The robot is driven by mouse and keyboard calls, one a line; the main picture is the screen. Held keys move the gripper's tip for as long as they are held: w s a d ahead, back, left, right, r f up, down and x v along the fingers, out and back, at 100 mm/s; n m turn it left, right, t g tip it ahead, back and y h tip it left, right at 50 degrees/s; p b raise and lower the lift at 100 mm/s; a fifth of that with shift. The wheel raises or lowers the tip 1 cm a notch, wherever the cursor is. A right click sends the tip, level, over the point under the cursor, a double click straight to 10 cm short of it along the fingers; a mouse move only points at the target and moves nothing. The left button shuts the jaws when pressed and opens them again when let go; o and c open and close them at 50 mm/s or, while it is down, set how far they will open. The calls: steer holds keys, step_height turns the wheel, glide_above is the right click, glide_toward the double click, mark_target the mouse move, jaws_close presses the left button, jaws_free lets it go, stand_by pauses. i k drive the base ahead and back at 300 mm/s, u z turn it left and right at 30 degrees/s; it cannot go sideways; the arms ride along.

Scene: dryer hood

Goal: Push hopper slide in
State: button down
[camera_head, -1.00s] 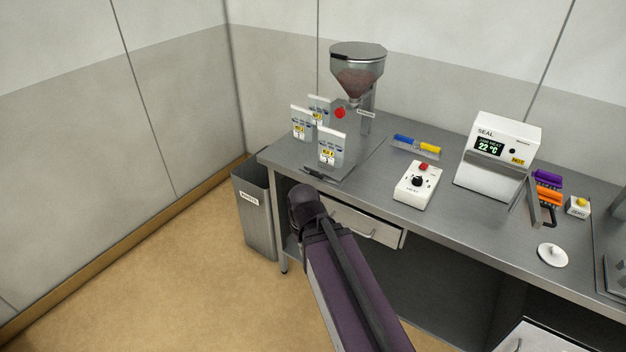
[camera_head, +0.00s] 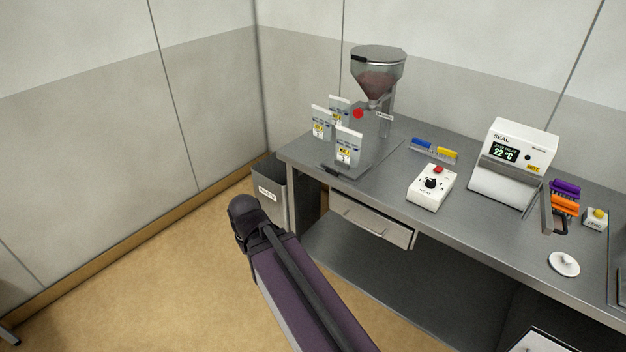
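The hopper (camera_head: 377,82) is a clear funnel with a dark lid, part filled with reddish-brown material, on a grey stand at the back left of the bench. A red round knob (camera_head: 358,113) shows at the left below the funnel; it looks like the slide's handle, but the slide itself is too small to make out. My gripper is not in view. My purple arm link and its dark joint show at the lower middle, left of and in front of the bench, apart from the hopper.
Several labelled pouches (camera_head: 348,146) stand in front of the hopper. A white control box (camera_head: 431,188), a sealer (camera_head: 513,165) and brushes (camera_head: 565,190) are on the bench (camera_head: 480,230). A drawer (camera_head: 372,222) is partly open. A waste bin (camera_head: 270,190) stands at the left.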

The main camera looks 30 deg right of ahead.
mark_target(338, 166)
steer(key=u, duration=0.8)
steer(key=k, duration=1)
steer(key=z, duration=1.55)
steer(key=i, duration=0.4)
steer(key=u, duration=0.25)
